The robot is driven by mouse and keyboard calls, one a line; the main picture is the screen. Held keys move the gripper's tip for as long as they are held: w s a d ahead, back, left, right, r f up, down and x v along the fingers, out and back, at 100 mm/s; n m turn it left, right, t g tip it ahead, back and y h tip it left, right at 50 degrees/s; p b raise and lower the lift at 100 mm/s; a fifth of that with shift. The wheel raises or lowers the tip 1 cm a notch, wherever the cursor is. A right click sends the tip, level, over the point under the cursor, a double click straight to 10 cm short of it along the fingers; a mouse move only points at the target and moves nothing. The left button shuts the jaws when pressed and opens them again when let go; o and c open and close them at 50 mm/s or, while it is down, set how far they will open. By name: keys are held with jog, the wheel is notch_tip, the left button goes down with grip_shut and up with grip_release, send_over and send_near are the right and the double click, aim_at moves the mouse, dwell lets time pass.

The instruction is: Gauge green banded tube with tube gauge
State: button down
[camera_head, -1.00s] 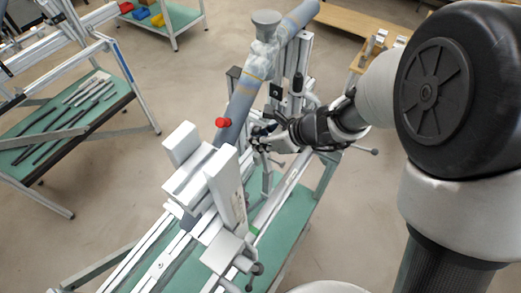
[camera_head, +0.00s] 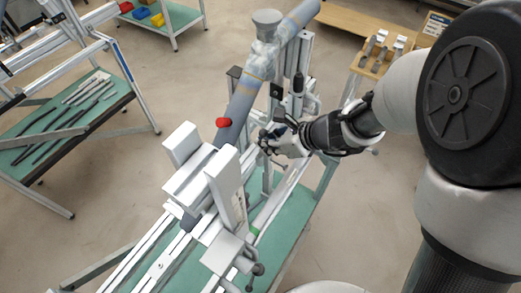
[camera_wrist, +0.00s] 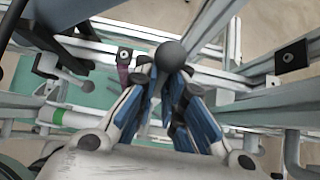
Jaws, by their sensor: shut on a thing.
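My gripper (camera_head: 268,140) is beside the frame jig, right of the large grey tube (camera_head: 243,98). In the wrist view its blue-padded fingers (camera_wrist: 171,78) close around a dark ball knob (camera_wrist: 173,55), which shows at their tips. What the knob belongs to is hidden. A pale tube with a green band (camera_wrist: 58,116) lies low on the jig at the left of the wrist view, apart from the fingers. Its green band also shows small in the head view (camera_head: 253,232). I cannot make out which thing is the tube gauge.
The jig has pale rails and clamp blocks (camera_head: 228,190) above a green shelf (camera_head: 290,222). A red knob (camera_head: 223,122) sticks out by the grey tube. A wooden table (camera_head: 371,65) with grey pieces stands behind my arm. A side bench (camera_head: 60,120) holds several rods.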

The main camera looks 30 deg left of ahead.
jog(key=shift+d+r, duration=0.1)
jog(key=shift+d, duration=0.85)
jog(key=shift+s+d+f+b, duration=0.1)
jog(key=shift+d+f+b, duration=0.1)
jog(key=shift+d, duration=0.35)
jog(key=shift+s+d+f+b, duration=0.1)
jog(key=shift+d+b, duration=0.1)
jog(key=shift+d, duration=0.35)
jog(key=shift+s+d+f+b, duration=0.1)
jog(key=shift+d+f+b, duration=0.15)
jog(key=shift+d, duration=0.3)
jog(key=shift+d+f+b, duration=0.15)
jog(key=shift+d+f, duration=0.05)
jog(key=shift+d, duration=0.3)
